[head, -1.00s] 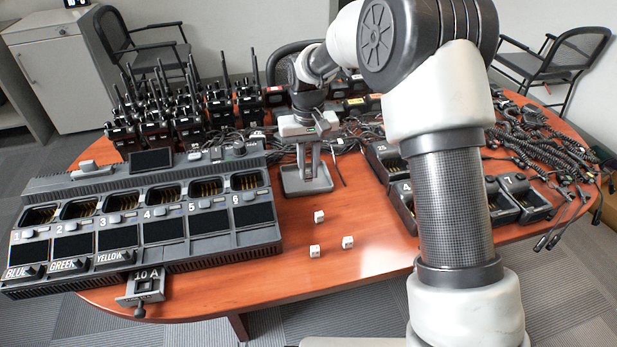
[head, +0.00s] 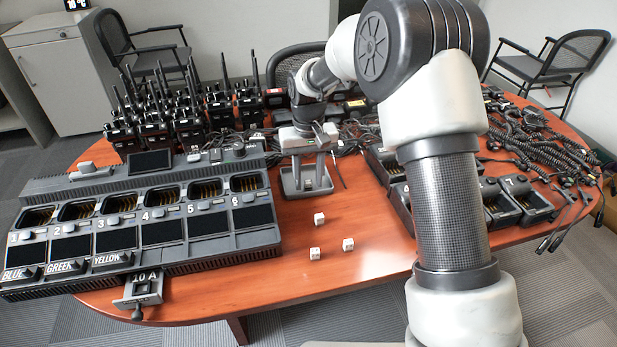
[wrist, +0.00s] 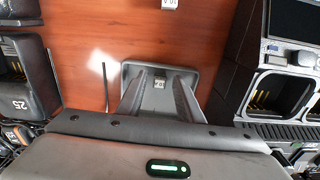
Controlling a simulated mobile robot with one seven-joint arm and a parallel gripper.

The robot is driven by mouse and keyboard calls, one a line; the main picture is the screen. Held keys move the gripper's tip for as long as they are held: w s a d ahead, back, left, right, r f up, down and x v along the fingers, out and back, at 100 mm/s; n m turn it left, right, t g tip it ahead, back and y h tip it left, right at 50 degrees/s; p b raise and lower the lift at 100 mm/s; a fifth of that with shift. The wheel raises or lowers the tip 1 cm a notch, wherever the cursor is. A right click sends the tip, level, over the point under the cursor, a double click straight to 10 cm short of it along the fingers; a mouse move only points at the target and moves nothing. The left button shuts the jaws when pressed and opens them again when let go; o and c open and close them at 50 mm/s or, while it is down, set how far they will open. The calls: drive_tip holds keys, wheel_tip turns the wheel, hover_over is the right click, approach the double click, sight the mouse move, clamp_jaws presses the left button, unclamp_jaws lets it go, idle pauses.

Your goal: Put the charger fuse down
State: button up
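My gripper (head: 309,170) points down over a small grey tray (head: 308,193) on the table, right of the charger. In the wrist view, its two fingers (wrist: 159,86) reach down to the tray (wrist: 160,66) and stand apart. A small dark block with a pale label, seemingly the charger fuse (wrist: 159,83), shows between the fingertips, with gaps on both sides. It appears to rest on the tray floor. In the head view I cannot make out the fuse. The charger (head: 215,252) has a drawer marked 10 A (head: 143,288) sticking out at its front.
Several radios (head: 160,125) stand behind the charger. Three white cubes (head: 315,253) lie on bare table in front of the tray. Single chargers (head: 525,200) and coiled cables (head: 530,140) fill the right side. A thin dark rod (wrist: 104,85) lies beside the tray.

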sight(309, 183)
wheel_tip(309, 183, up, 12)
drive_tip(key=p, duration=0.3)
drive_tip(key=shift+r, duration=0.25)
drive_tip(key=s+d+r+m+t, duration=0.1)
drive_tip(key=s+d+r+t, duration=0.2)
drive_tip(key=s+d+r, duration=0.95)
drive_tip(key=s+d+m+t, duration=0.1)
drive_tip(key=s+d, duration=0.3)
drive_tip(key=s, duration=1.2)
drive_tip(key=shift+s+m+t, duration=0.15)
drive_tip(key=shift+m+t, duration=0.25)
drive_tip(key=shift+t, duration=0.4)
drive_tip(key=shift+a+f, duration=0.1)
